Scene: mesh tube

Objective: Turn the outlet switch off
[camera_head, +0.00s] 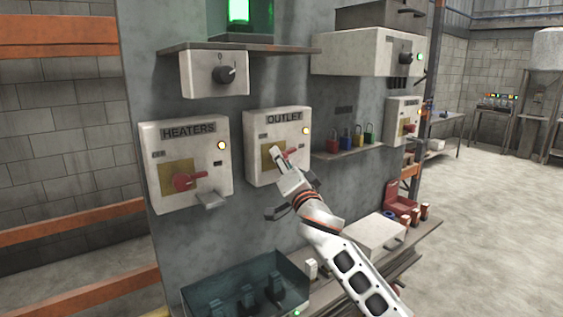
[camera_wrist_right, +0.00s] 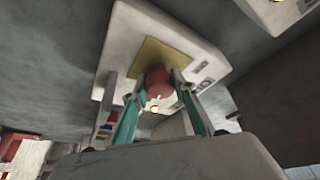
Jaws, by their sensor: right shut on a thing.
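The outlet switch box (camera_head: 263,128) is a pale box labelled OUTLET on the grey panel, with a yellow light lit at its right. Its red handle (camera_head: 290,152) on a yellow plate is partly hidden by my right gripper (camera_head: 277,157). In the right wrist view the red handle (camera_wrist_right: 158,80) is between the two fingers of my right gripper (camera_wrist_right: 154,100), which is shut on it. The yellow plate (camera_wrist_right: 172,57) shows behind the handle. My left gripper is not in view.
The HEATERS box (camera_head: 185,143), with a red handle, is left of the outlet box. A knob box (camera_head: 213,75) is above. Several coloured padlocks (camera_head: 345,140) stand on a shelf to the right. A dark open bin (camera_head: 245,285) and a white box (camera_head: 372,234) are below.

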